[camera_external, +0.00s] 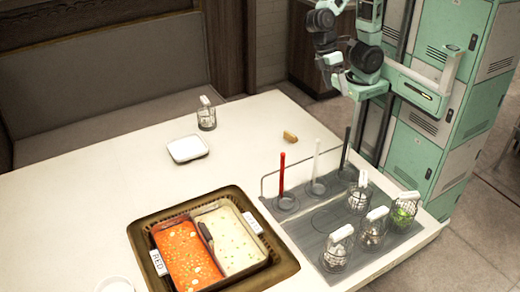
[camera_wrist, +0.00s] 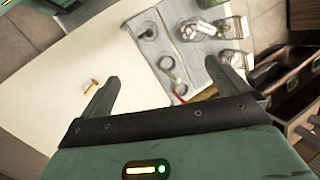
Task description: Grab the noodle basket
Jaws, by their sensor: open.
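Several wire baskets with white grips stand on a grey tray (camera_external: 317,222). One is at the tray's back (camera_external: 358,196), one in the middle (camera_external: 373,232), one at the front (camera_external: 337,254), and one with green contents at the right (camera_external: 404,212). Another wire basket (camera_external: 206,117) with pale contents stands alone at the table's far side. I cannot tell for sure which is the noodle basket. My gripper (camera_wrist: 161,71) is open and empty above the table. In the wrist view the tray's baskets (camera_wrist: 196,30) lie beyond and right of its fingers.
Ladles with red (camera_external: 282,175), white (camera_external: 316,165) and black (camera_external: 345,148) handles stand on the tray. A two-part sauce pan (camera_external: 262,262), a white dish (camera_external: 187,148) and a small brown piece (camera_external: 290,137) are on the table (camera_external: 95,205). The table's left is mostly clear.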

